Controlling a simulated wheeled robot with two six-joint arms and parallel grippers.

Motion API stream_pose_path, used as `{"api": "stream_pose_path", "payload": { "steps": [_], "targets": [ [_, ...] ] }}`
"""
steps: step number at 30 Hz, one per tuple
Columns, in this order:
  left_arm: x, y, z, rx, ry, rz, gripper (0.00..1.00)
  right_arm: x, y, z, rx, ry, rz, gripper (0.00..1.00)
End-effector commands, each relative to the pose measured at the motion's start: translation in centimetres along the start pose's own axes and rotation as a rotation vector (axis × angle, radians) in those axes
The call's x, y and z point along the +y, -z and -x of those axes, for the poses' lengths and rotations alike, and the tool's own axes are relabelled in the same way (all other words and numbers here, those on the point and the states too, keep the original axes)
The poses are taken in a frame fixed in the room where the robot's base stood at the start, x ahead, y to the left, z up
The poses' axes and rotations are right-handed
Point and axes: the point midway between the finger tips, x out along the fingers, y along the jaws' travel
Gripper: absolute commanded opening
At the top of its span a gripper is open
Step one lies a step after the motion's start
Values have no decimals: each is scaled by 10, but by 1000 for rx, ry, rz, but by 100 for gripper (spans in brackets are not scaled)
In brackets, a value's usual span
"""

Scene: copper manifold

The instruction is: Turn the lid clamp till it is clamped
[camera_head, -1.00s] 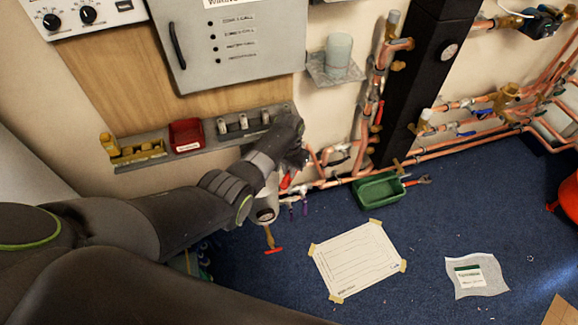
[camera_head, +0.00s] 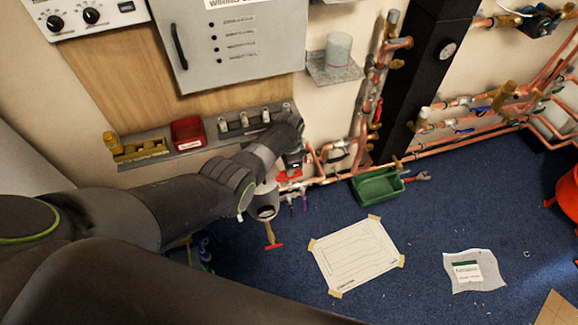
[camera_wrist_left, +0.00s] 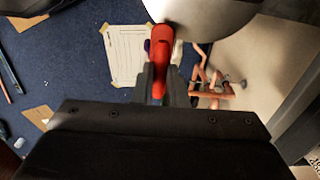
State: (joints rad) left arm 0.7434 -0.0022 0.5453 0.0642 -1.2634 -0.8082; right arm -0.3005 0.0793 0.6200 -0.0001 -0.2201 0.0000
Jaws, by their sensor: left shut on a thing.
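The lid clamp shows as a red handle (camera_wrist_left: 161,55) in the left wrist view, upright in that picture, against the edge of a pale round metal lid (camera_wrist_left: 205,12). My left gripper (camera_wrist_left: 160,88) is shut on the red handle, with a finger on each side of it. In the head view the red of the clamp (camera_head: 289,174) shows just below my left gripper (camera_head: 293,163), near the wall pipes. My left arm hides much of the clamp and lid there. My right gripper is not in view.
Copper pipes (camera_head: 337,153) run along the wall right of the gripper. A grey rail (camera_head: 215,142) with a red bin (camera_head: 187,133) is above my arm. A green tray (camera_head: 378,188) and a taped paper sheet (camera_head: 357,255) lie on the blue floor, otherwise mostly clear.

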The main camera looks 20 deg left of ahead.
Motion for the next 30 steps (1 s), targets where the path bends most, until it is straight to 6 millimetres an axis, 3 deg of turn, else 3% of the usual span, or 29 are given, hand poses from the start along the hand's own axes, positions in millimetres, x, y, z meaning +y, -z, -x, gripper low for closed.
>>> {"api": "stream_pose_path", "payload": {
  "steps": [17,18,22,30],
  "targets": [
    [-1,1,1,3,2,-36,0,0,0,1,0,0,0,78],
    [-1,1,1,2,2,-36,15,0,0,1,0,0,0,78],
    [0,1,1,2,2,-35,32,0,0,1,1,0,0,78],
    [0,0,0,1,1,-34,34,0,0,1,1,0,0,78]
  ]
}}
